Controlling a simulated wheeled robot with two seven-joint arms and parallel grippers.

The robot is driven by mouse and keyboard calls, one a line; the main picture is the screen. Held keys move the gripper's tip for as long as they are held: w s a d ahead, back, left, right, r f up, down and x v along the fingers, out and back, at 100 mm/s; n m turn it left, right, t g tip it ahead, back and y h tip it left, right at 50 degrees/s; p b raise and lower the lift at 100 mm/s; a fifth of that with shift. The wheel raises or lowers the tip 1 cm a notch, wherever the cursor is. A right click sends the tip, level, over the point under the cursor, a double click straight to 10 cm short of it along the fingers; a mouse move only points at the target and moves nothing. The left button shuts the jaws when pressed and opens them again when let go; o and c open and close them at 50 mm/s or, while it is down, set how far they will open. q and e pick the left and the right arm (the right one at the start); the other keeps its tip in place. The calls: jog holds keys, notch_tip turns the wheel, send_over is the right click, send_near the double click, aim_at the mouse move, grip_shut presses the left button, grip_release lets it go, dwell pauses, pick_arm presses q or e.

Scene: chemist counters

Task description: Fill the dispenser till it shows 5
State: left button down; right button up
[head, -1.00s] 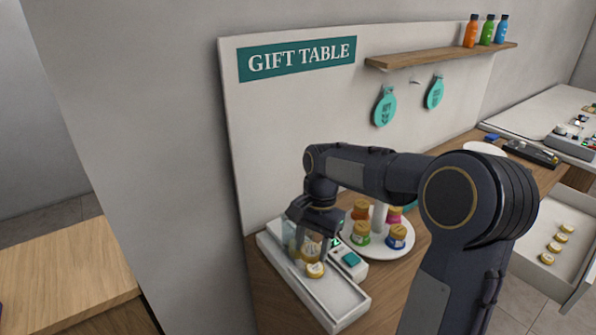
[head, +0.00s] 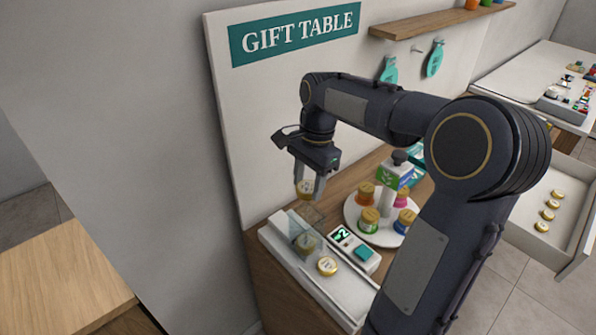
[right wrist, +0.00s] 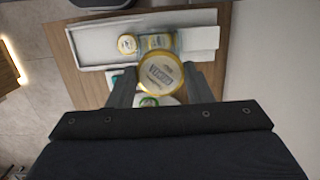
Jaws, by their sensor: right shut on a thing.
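The dispenser (head: 283,257) is a long white unit with a clear-walled box at its back part. Its small display (head: 342,236) is lit green and seems to show a 2, seen at a slant. A gold tin (head: 305,243) shows inside the clear part, and another gold tin (head: 327,266) lies on the white tray. My right gripper (head: 309,188) is shut on a gold tin (head: 304,188), held above the clear box and apart from it. This held tin also shows in the right wrist view (right wrist: 160,73). My left gripper is not in view.
A round white stand (head: 361,228) with several coloured, gold-lidded jars and a pump bottle (head: 394,176) stands right of the dispenser. A gift-table sign board (head: 290,35) rises behind. An open drawer (head: 574,222) at right holds several gold tins.

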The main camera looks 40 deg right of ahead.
jog(key=shift+s+f+b, duration=0.2)
jog(key=shift+f+b, duration=0.05)
jog(key=shift+b, duration=0.1)
jog(key=shift+w+f+b, duration=0.1)
jog(key=shift+f+b, duration=0.55)
jog(key=shift+f, duration=0.1)
notch_tip(320, 180, down, 3)
jog(key=b, duration=0.3)
jog(key=shift+f, duration=0.55)
jog(key=o, duration=1)
jog(key=shift+o, duration=0.2)
